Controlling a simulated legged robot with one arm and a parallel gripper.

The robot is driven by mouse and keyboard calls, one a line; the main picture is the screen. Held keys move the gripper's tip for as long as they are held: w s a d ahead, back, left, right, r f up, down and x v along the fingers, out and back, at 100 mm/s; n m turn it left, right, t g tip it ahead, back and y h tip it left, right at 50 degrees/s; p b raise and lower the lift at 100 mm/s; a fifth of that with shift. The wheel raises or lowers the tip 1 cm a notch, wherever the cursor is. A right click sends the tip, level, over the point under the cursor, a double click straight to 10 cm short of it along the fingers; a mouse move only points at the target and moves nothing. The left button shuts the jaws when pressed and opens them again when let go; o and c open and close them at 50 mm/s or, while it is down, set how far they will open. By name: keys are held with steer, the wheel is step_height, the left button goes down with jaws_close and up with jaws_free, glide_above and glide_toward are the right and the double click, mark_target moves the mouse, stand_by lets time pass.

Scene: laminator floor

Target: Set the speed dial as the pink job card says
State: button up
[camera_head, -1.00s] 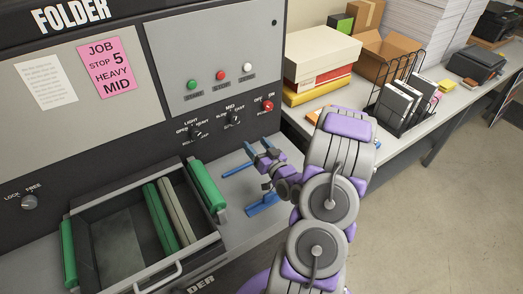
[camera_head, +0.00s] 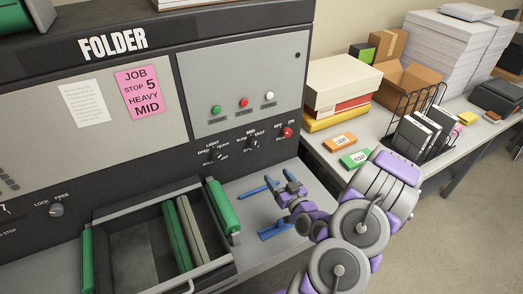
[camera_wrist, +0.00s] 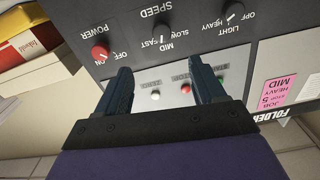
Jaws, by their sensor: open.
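The pink job card (camera_head: 139,91) on the folder's front panel reads JOB, STOP 5, HEAVY, MID. The speed dial (camera_head: 252,143) is on the dark strip below the grey button panel, with MID above it and SLOW and FAST beside it. Its pointer is too small to read surely. In the wrist view the panel is upside down, and the speed dial (camera_wrist: 161,29) lies beyond my fingertips. My gripper (camera_head: 284,182) is open and empty in front of the dials, apart from the panel. It also shows in the wrist view (camera_wrist: 164,84), with its fingers spread wide.
A light/heavy dial (camera_head: 217,155) is left of the speed dial, and the red power knob (camera_head: 287,132) is right. A tray (camera_head: 105,222) with green rollers juts out below. Blue guides (camera_head: 274,231) lie under my gripper. A side table (camera_head: 395,150) holds boxes.

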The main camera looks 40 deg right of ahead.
steer(key=n, duration=0.1)
steer(key=b, duration=0.9)
glide_toward(255, 146)
steer(key=b+x, duration=0.1)
steer(key=x, duration=0.6)
steer(key=shift+w+f+b, duration=0.15)
steer(key=shift+w+b, duration=0.1)
steer(key=shift+b, duration=0.15)
steer(key=shift+w+d, duration=0.2)
steer(key=shift+w, duration=0.3)
steer(key=shift+c, duration=0.2)
steer(key=c, duration=1)
steer(key=shift+n+b, duration=0.5)
steer(key=shift+n, duration=0.3)
steer(key=shift+n+b, duration=0.45)
steer(key=shift+n, duration=0.65)
